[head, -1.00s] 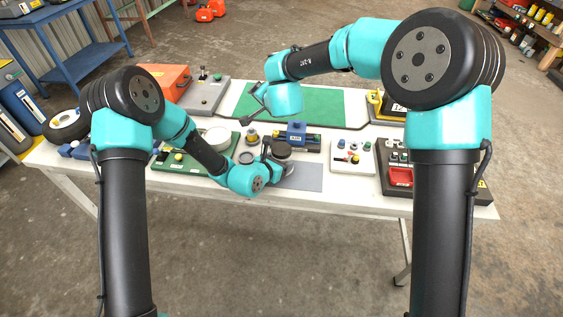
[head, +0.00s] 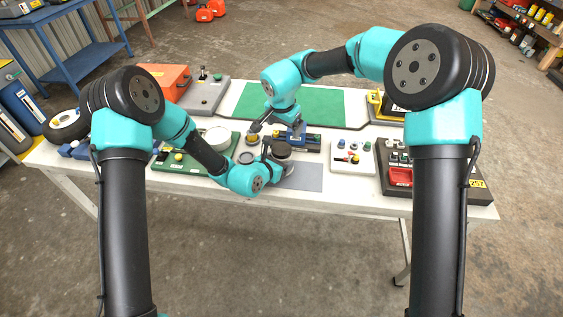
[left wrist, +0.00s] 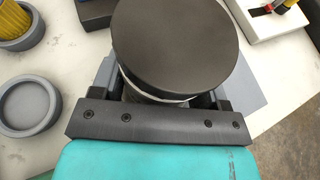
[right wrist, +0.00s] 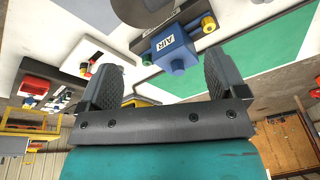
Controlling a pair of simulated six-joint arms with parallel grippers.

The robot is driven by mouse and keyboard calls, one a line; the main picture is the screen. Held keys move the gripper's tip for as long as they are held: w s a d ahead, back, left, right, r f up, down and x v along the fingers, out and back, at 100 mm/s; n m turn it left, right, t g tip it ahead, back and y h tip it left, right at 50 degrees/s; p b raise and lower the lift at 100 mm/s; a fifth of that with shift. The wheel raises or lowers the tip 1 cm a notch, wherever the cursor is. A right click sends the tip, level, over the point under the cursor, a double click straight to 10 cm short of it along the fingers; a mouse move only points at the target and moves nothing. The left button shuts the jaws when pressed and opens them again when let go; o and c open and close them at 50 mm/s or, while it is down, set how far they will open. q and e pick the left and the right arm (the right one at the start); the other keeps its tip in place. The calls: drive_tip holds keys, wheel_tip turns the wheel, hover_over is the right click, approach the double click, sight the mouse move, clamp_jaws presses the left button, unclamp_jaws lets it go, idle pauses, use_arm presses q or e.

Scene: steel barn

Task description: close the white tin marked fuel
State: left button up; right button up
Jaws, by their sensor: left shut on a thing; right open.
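The white tin (left wrist: 150,92) is mostly hidden under a broad, dark round lid (left wrist: 175,40); only a thin pale band of its side shows in the left wrist view. The lid also shows in the head view (head: 281,150). It lies flat on top, but I cannot tell whether it is fastened. The fuel marking is not visible. My left gripper (left wrist: 168,99) is shut around the tin below the lid. My right gripper (right wrist: 165,80) is open and empty, behind and above the tin in the head view (head: 277,128).
A blue block marked AIR (right wrist: 173,48) stands close to my right gripper. A grey ring-shaped dish (left wrist: 28,105) and a yellow part in a grey holder (left wrist: 18,25) are left of the tin. A white panel with knobs (head: 352,157) is to its right. A green mat (head: 320,105) lies behind.

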sight(281, 148)
drive_tip(key=shift+s+a+r+n+g+y, duration=0.15)
drive_tip(key=shift+s+a+n+g+y, duration=0.1)
drive_tip(key=shift+s+g, duration=0.35)
drive_tip(key=shift+s+a+r+n+g+y, duration=0.15)
drive_tip(key=shift+s+a+n+g, duration=0.1)
drive_tip(key=shift+s+g, duration=0.3)
drive_tip(key=shift+f, duration=0.2)
drive_tip(key=shift+f, duration=3.9)
drive_tip(key=shift+c, duration=0.3)
drive_tip(key=c, duration=0.9)
drive_tip(key=shift+o, duration=0.2)
drive_tip(key=shift+m, duration=1.7)
